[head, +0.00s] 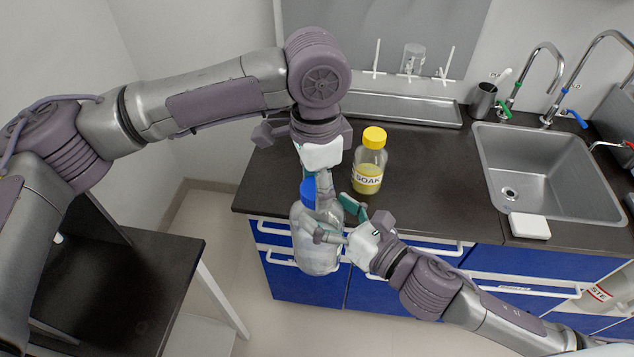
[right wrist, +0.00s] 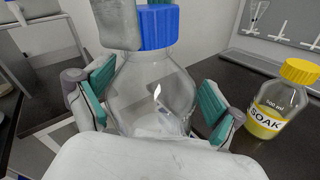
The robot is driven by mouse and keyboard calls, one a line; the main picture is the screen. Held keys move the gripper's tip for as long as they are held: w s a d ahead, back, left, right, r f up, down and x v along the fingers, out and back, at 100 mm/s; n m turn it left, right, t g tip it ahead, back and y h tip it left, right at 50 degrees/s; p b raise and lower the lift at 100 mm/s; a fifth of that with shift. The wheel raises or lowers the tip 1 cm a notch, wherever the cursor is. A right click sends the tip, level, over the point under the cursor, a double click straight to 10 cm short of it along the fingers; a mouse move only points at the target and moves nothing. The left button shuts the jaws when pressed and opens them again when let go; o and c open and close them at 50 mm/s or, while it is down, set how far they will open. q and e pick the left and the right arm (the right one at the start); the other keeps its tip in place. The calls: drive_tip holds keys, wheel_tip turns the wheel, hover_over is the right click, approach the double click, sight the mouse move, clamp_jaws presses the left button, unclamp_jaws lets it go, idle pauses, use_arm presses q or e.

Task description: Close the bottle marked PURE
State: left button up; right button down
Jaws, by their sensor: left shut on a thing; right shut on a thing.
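A clear bottle (head: 316,257) with a blue cap (head: 308,193) is held upright in front of the counter's edge. No PURE label is readable on it. My right gripper (head: 338,220) is shut around the bottle's body; its teal pads press on both sides in the right wrist view. My left gripper (head: 322,183) comes from above and is shut on the blue cap. In the right wrist view the cap (right wrist: 157,27) sits at the top of the bottle's neck (right wrist: 150,90). I cannot tell how tightly the cap is screwed on.
A yellow-capped bottle marked SOAK (head: 369,165) stands on the dark counter (head: 440,190), close to my grippers. A sink (head: 545,170) with taps is on the right, and a white block (head: 530,226) lies by it. A metal tray (head: 400,108) is at the back. A dark side table (head: 125,285) is at left.

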use_arm(q)
drive_tip(key=shift+m, duration=1)
drive_tip(key=o, duration=1.3)
drive_tip(key=shift+o, duration=0.2)
wheel_tip(320, 180, up, 12)
drive_tip(key=shift+w, duration=0.15)
